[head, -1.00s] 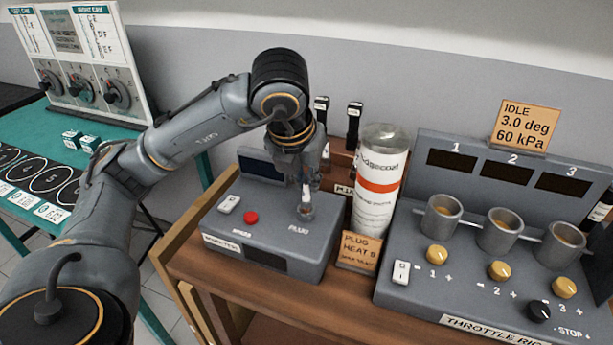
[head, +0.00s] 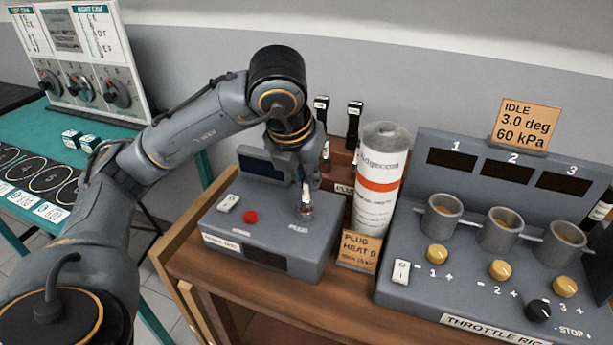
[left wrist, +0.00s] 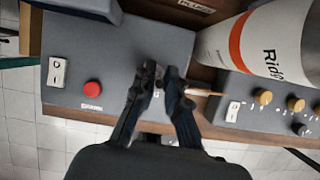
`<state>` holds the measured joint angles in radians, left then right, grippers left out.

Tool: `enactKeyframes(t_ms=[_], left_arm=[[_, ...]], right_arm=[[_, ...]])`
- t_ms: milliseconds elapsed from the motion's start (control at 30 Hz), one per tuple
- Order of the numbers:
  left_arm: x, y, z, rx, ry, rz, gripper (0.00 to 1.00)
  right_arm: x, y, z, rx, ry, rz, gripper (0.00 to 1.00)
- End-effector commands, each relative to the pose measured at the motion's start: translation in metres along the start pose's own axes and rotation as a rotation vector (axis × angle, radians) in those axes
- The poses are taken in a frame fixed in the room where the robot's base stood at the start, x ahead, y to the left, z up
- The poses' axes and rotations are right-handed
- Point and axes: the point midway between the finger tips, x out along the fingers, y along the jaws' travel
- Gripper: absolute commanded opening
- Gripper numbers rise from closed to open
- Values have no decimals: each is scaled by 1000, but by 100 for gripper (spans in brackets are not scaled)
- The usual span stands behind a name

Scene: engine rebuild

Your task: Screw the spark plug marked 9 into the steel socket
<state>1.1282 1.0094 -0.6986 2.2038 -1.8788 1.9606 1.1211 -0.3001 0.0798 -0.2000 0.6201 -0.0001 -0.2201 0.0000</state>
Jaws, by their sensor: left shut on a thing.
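The spark plug (head: 306,192) stands upright at the steel socket (head: 305,212) on top of the grey tester box. Its pale upper body shows in the head view; its number cannot be read. My left gripper (head: 304,180) is above the socket, pointing down, shut on the plug's upper part. In the left wrist view the left fingertips (left wrist: 160,76) close around the plug and hide most of it. I cannot tell how deep the plug sits in the socket. My right gripper is not in view.
The tester box (head: 225,226) has a red button (head: 250,217) and a white switch (head: 228,203). A "PLUG HEAT 9" card (head: 358,250) and a tall white canister (head: 380,180) stand close to the right. A rack (head: 341,160) with several plugs is behind. The throttle rig (head: 420,290) is farther right.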

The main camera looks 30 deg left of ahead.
Motion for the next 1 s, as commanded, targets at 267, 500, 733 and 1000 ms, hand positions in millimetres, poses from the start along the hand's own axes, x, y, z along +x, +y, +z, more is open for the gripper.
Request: enactKeyframes(t_ms=[267, 500, 733, 1000], left_arm=[[2, 0, -1, 171, -3, -73, 0], [1, 0, -1, 331, -1, -138, 0], [2, 0, -1, 420, 0, -175, 0], [0, -1, -1, 699, 0, -292, 0]], right_arm=[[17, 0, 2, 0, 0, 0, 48], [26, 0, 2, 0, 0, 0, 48], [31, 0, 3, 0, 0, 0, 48], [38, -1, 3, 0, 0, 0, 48]])
